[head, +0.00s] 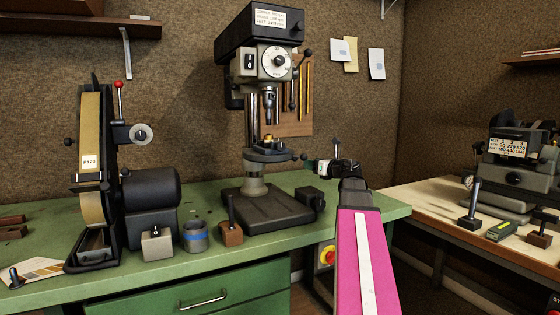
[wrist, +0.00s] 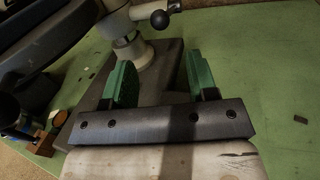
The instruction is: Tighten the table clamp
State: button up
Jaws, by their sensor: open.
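The drill press (head: 262,75) stands on the green bench, with its work table (head: 268,155) partway up the column. A lever with a black ball knob (head: 303,157), which looks like the table clamp, sticks out to the right at table height. In the wrist view the clamp lever (wrist: 160,18) shows at the top, beyond the fingers, beside the pale column collar (wrist: 132,50). My gripper (wrist: 162,75) is open, its two green fingers apart with nothing between them. In the head view my gripper (head: 325,168) is just right of the knob, partly hidden by my arm.
A belt sander (head: 92,160) stands left on the green bench (head: 230,258). A blue-banded tin (head: 195,237) and small wooden-based blocks stand in front of the press. A second bench (head: 420,210) with a machine is at right. The press base (wrist: 172,70) lies below my fingers.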

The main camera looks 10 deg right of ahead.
aim_at(295, 159)
jog(key=x, duration=1)
jog(key=shift+w+a+r, duration=0.1)
jog(key=shift+w+a, duration=0.05)
jog(key=shift+w, duration=0.2)
grip_shut()
